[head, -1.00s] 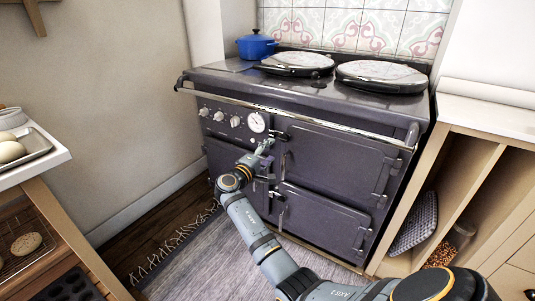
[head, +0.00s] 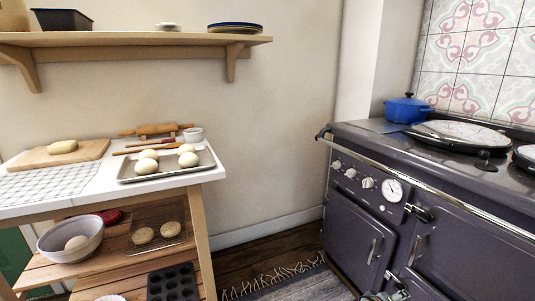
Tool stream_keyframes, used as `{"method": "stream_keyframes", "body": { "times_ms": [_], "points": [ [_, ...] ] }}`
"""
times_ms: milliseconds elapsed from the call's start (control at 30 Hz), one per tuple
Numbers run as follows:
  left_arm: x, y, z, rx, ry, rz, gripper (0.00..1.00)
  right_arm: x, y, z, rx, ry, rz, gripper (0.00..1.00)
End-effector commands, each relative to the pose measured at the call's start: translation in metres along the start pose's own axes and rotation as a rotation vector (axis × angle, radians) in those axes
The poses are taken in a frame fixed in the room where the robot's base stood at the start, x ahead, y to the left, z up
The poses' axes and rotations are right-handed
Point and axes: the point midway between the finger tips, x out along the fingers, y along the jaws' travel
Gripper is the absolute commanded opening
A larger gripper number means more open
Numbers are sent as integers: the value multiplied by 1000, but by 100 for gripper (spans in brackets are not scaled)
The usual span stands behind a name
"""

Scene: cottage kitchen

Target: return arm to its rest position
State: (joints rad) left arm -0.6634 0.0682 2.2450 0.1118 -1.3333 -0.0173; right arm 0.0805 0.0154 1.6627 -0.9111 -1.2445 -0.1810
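Neither of my arms shows clearly in the head view now. A small grey metal piece at the bottom edge, by the stove's lower latch, is too cut off to tell whether it is a gripper or part of the stove. The dark range stove (head: 455,235) stands at the right, and its visible doors look shut. Its dial and knobs (head: 367,183) face the room.
A white-topped worktable (head: 208,176) stands at the left, with a tray (head: 128,174) of dough balls and a rolling pin (head: 155,130). A wall shelf (head: 130,40) is above. A blue pot (head: 408,109) sits on the stove. Floor shows between table and stove.

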Motion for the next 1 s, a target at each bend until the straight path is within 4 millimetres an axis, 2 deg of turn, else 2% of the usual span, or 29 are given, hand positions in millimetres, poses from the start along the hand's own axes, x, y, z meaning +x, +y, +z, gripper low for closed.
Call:
{"method": "stream_keyframes", "body": {
  "times_ms": [33, 100, 200, 333, 500, 733, 767, 1000],
  "points": [
    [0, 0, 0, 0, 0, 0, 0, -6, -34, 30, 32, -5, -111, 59],
    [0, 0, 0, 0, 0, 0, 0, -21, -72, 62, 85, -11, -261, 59],
    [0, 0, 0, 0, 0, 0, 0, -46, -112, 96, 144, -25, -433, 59],
    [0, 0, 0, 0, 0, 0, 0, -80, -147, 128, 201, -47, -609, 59],
    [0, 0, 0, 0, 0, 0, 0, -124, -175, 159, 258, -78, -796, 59],
    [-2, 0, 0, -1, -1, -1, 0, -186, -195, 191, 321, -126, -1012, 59],
    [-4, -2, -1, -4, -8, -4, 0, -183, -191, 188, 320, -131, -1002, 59],
    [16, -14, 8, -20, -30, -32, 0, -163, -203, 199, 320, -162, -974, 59]
  ]
}}
